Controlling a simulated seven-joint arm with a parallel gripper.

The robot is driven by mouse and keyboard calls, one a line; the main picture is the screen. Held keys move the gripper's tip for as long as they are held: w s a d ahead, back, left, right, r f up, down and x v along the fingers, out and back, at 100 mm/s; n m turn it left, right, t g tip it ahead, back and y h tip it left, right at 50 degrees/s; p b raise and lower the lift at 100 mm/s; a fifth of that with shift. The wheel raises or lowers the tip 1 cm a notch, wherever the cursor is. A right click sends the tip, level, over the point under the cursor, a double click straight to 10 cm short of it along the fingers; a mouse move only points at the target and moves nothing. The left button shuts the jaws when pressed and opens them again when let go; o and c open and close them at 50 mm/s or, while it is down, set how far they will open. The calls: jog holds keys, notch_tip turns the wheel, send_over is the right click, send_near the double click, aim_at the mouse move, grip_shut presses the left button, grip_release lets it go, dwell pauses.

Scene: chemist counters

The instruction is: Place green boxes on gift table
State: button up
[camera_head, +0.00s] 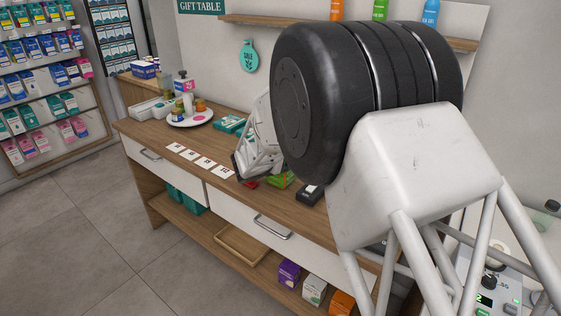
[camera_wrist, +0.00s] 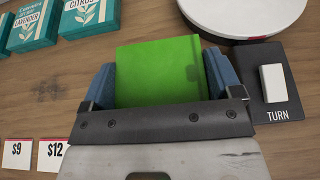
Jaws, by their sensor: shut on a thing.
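The gift table (camera_head: 140,130) is a wooden counter with white drawers, under a "GIFT TABLE" sign (camera_head: 201,6). In the wrist view, a bright green box (camera_wrist: 160,70) sits between the two blue finger pads of my gripper (camera_wrist: 160,85), which is shut on it. In the head view, my gripper is over the counter's front part, and the green box (camera_head: 284,180) shows just below it, partly hidden. I cannot tell whether the box touches the counter top.
A white round stand (camera_wrist: 250,15) and a black "TURN" switch plate (camera_wrist: 268,100) are close to the held box's right. Price cards (camera_head: 197,161) lie along the front edge. A plate (camera_head: 190,118) with jars stands at left. My arm hides the counter's right part.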

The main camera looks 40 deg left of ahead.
jog(key=shift+f, duration=0.25)
jog(key=o, duration=0.8)
jog(key=shift+r, duration=0.1)
jog(key=shift+r, duration=0.1)
jog(key=v, duration=1.2)
dwell(0.6)
